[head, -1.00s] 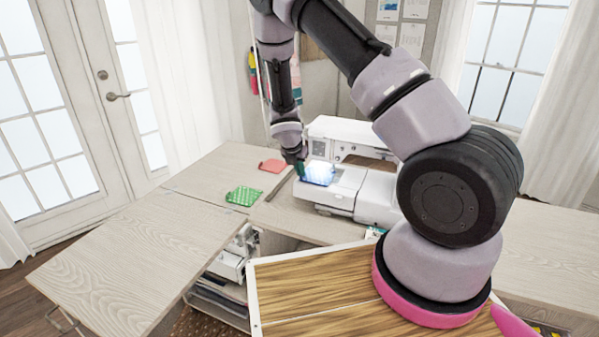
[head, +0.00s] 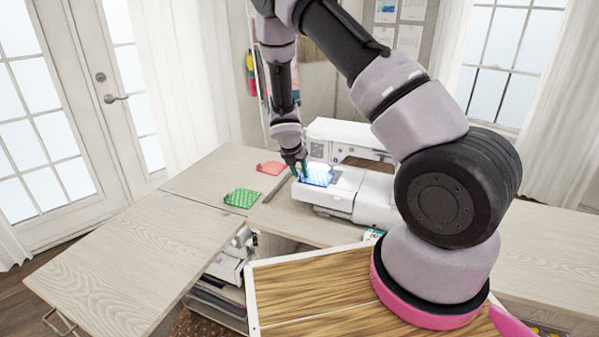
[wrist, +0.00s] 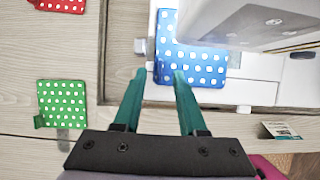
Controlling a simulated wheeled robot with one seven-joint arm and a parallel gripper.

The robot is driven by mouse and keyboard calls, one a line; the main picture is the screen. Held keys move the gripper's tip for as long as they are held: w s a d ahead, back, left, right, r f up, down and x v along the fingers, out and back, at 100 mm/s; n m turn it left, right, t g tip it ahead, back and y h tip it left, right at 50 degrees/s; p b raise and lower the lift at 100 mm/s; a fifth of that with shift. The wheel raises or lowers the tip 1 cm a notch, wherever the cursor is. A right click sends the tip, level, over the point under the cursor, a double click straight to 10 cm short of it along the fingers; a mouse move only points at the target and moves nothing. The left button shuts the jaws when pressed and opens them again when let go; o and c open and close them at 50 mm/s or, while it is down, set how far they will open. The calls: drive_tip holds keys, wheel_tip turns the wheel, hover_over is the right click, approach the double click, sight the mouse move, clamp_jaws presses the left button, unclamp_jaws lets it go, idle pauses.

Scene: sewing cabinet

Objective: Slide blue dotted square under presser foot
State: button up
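The blue dotted square (wrist: 195,68) lies flat on the white bed of the sewing machine (head: 345,185). In the wrist view its upper right part is hidden beneath the machine's head (wrist: 225,18). It also shows in the head view (head: 318,176), brightly lit by the machine. The presser foot is not visible, so I cannot tell how the square lies relative to it.
A green dotted square (wrist: 62,104) and a red dotted square (wrist: 62,4) lie on the cabinet top to the left. A small packet (wrist: 280,131) lies at the lower right. The machine's head overhangs the bed on the right.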

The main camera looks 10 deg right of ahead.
drive_tip(key=v, duration=1)
drive_tip(key=shift+s+r, duration=0.15)
drive_tip(key=shift+r, duration=0.2)
drive_tip(key=shift+a, duration=0.1)
